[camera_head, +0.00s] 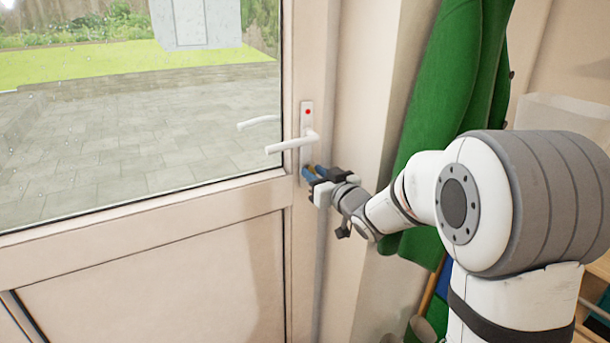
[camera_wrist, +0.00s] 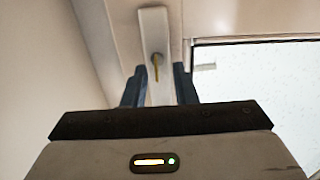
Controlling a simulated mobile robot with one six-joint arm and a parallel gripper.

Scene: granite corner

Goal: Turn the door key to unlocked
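The door key (camera_wrist: 156,66) is a thin brass-coloured piece in the lock plate (camera_wrist: 153,25), seen in the wrist view. My gripper (camera_head: 309,172) is at the plate's lower end, under the handle. In the wrist view my gripper (camera_wrist: 158,72) is open, with one blue finger on each side of the key and a gap on both sides. The key is hard to make out in the head view.
The cream door (camera_head: 170,275) has a large glass pane (camera_head: 130,130) showing a patio outside. A green cloth (camera_head: 440,100) hangs on the right, close behind my arm. The door frame (camera_head: 355,120) stands between the cloth and the plate.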

